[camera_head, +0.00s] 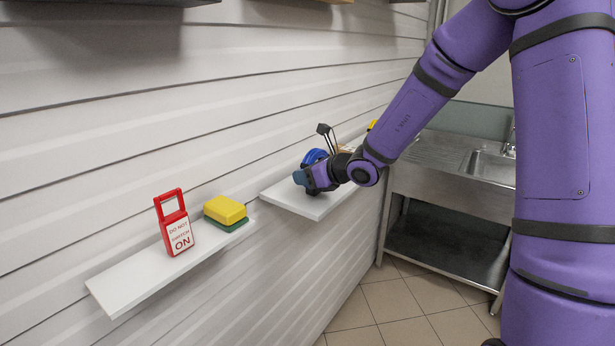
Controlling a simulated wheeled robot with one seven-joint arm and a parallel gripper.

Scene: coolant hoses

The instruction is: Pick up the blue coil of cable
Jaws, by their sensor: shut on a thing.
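The blue coil of cable (314,156) is at the far white shelf (287,195), partly hidden behind my gripper. My gripper (305,181) is at the coil, low over the left part of that shelf, and is shut on it. The fingertips are small and dark here, and the exact grip point is hidden. I cannot tell whether the coil still touches the shelf.
A nearer white shelf (128,283) holds a red lockout tag (174,222) and a yellow and green sponge (225,211). Behind my gripper are a brownish item and a yellow one (372,125), mostly hidden. A steel sink (487,165) stands at right.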

